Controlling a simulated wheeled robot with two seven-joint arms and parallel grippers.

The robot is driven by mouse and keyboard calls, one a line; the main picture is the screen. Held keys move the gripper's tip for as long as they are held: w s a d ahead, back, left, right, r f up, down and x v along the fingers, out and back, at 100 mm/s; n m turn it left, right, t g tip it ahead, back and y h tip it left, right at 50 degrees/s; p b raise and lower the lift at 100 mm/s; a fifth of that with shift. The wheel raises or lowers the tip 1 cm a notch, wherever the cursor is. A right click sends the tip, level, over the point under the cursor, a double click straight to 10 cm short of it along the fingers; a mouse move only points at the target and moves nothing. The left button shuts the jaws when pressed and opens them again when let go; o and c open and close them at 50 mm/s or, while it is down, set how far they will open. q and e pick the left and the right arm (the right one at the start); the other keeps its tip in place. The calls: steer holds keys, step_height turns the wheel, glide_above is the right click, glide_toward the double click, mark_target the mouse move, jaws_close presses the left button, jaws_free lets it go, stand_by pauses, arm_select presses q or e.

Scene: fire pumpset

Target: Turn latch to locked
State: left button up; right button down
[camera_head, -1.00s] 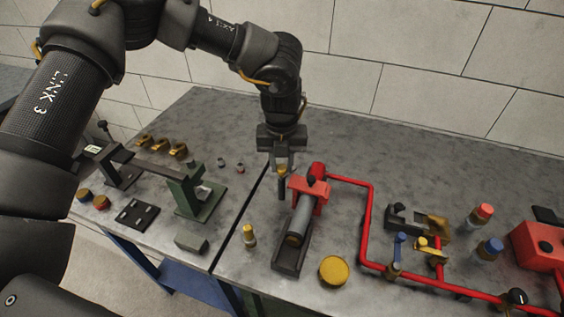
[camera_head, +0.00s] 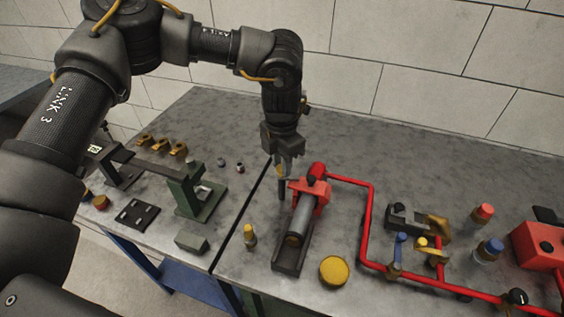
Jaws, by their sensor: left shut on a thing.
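The pump cylinder (camera_head: 301,222) lies in a dark cradle with a red bracket (camera_head: 318,190) at its far end. A small dark upright piece with a yellow top (camera_head: 282,188), which looks like the latch, stands at the left side of the bracket. My left gripper (camera_head: 285,168) points down over it and is shut on its top. The fingers hide part of the top, and I cannot read the latch's angle. My right gripper is out of view.
Red pipe (camera_head: 370,215) runs from the bracket to the right. A yellow disc (camera_head: 334,271) and a small brass fitting (camera_head: 250,236) lie in front. A green vise-like stand (camera_head: 186,190) is at left. The table behind the pipe is clear.

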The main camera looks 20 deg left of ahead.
arm_select(q)
steer(key=shift+m, duration=1.1)
steer(key=o, duration=1)
step_height(320, 180, up, 11)
steer(key=shift+f+b, duration=0.1)
steer(key=shift+b, duration=0.8)
